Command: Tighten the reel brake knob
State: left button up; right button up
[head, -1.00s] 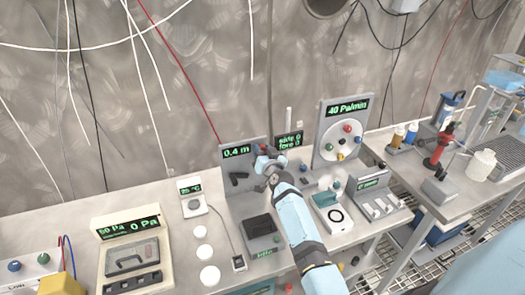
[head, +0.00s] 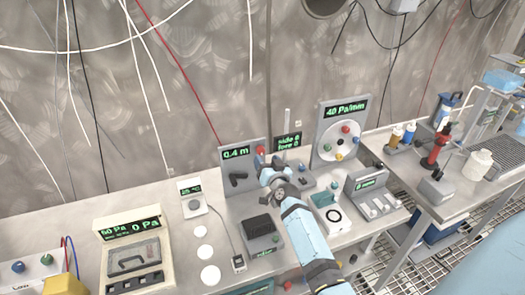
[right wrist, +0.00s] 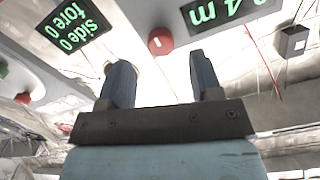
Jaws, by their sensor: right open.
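A grey panel (head: 228,171) with a green "0.4 m" display stands near the middle of the bench in the head view. A red knob (head: 260,150) sits on its right side, likely the reel brake knob. My right gripper (head: 266,163) is just below and in front of this knob. In the right wrist view the red knob (right wrist: 160,41) shows beyond and between the two spread fingers (right wrist: 163,75). The fingers are open, with nothing between them and a gap to the knob. A black crank-like handle (head: 238,179) is on the panel. My left gripper is out of view.
Right of the knob are a small "side 0 / fore 0" display (head: 288,142) and a panel with a round dial (head: 338,138). A dark-topped box (head: 260,228) stands in front. The bench (head: 180,250) has some bare room at left.

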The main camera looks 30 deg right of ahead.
jog(key=p+v, duration=0.2)
jog(key=v, duration=0.6)
jog(key=shift+s, duration=0.35)
jog(key=s+a+f+n+g+y, duration=0.3)
jog(key=s+a+f+n, duration=0.1)
jog(key=s+a, duration=0.6)
jog(key=s+a+f+n+g+y, duration=0.3)
jog(key=s+a+f, duration=0.4)
jog(key=s, duration=0.8)
jog(key=a+n+y, duration=0.1)
jog(key=a, duration=0.2)
jog(key=shift+n, duration=0.4)
